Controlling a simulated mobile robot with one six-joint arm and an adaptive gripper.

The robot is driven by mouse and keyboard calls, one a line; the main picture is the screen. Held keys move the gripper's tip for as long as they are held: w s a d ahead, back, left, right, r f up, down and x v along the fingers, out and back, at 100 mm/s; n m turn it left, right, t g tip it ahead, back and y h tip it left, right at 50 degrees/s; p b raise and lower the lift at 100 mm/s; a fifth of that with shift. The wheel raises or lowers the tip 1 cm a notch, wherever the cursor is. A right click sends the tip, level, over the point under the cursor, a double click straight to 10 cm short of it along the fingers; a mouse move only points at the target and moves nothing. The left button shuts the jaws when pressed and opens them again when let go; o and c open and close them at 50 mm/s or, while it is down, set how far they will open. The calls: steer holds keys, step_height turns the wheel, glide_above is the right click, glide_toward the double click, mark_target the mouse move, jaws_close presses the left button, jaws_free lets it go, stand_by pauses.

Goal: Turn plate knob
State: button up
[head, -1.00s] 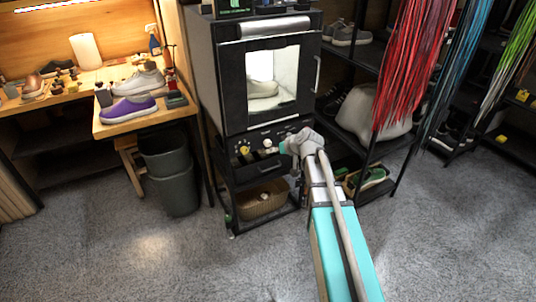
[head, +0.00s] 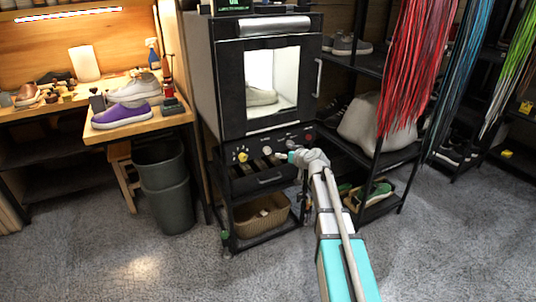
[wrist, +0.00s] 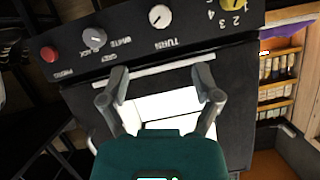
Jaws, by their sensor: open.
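The white knob (wrist: 160,16) marked TURN is on the black control panel of the cabinet, at the top of the wrist view. It also shows in the head view (head: 267,150), between the yellow knob and the grey knob. My gripper (wrist: 161,82) is open, with nothing between its fingers. The fingertips appear apart from the white knob, which lies beyond them in the wrist view. In the head view my gripper (head: 281,156) is just below and right of the white knob, and its fingers are too small to make out.
Beside the white knob are a grey knob (wrist: 93,40), a red button (wrist: 48,54) and a yellow knob (wrist: 230,4). A lit window (head: 272,82) above the panel shows a shoe. Shelves stand at right. A bin (head: 166,190) stands at left. The foreground floor is clear.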

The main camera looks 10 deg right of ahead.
mark_target(269, 150)
steer(key=shift+w+f, duration=0.1)
steer(key=shift+w, duration=0.05)
steer(key=b+x, duration=0.4)
steer(key=x, duration=0.7)
steer(key=shift+w+f+b, duration=0.25)
steer(key=shift+w+b, duration=0.05)
steer(key=shift+b, duration=0.05)
steer(key=shift+x, duration=0.9)
steer(key=shift+a+r, duration=0.1)
steer(key=shift+a, duration=0.05)
jaws_close()
